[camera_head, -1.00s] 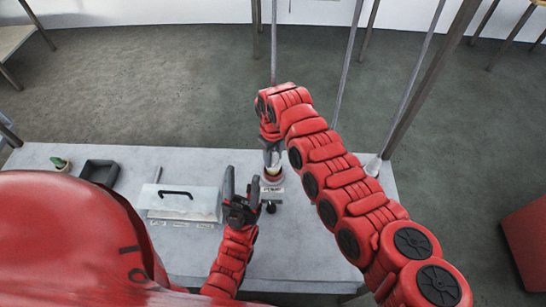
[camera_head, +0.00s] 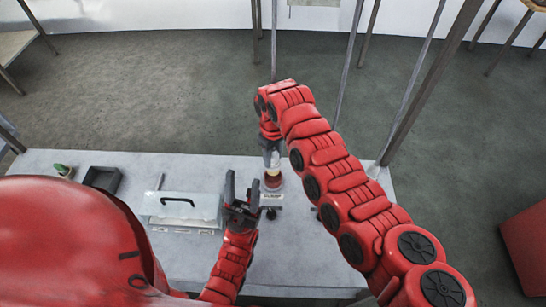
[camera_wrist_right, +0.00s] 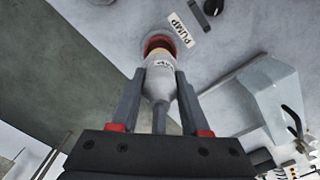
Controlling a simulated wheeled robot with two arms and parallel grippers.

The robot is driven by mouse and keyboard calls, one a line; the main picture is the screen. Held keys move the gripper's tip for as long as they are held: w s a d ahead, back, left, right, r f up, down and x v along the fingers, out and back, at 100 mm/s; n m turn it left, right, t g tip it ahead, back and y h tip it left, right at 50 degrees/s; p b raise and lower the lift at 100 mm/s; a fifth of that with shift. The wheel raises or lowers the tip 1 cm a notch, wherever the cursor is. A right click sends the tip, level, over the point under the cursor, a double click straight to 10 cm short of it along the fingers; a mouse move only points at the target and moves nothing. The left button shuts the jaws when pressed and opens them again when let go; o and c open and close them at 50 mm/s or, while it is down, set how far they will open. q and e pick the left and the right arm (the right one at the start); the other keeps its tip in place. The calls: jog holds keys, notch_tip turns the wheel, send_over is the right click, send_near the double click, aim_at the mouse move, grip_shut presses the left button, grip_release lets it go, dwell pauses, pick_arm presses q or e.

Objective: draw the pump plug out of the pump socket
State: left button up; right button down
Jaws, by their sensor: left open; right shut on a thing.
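My right gripper (camera_head: 272,150) is shut on the grey pump plug (camera_wrist_right: 160,78), with one finger on either side of its body in the right wrist view (camera_wrist_right: 160,100). The plug has a small label and a cream band at its end. That band shows just above the red pump socket (camera_head: 273,183), which also shows in the right wrist view (camera_wrist_right: 159,41). I cannot tell whether the plug's tip is still inside the socket. A "PUMP" label (camera_wrist_right: 180,29) lies beside the socket. My left gripper (camera_head: 242,188) is open and empty, just left of the socket.
A clear-lidded box with a black handle (camera_head: 180,204) stands left on the grey table (camera_head: 320,250). A black tray (camera_head: 103,178) and a small plant (camera_head: 62,170) are at the far left. A black knob (camera_wrist_right: 213,7) is near the socket. The table's right part is clear.

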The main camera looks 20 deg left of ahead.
aim_at(273, 151)
jog(key=shift+r, duration=0.15)
jog(key=shift+r, duration=1.4)
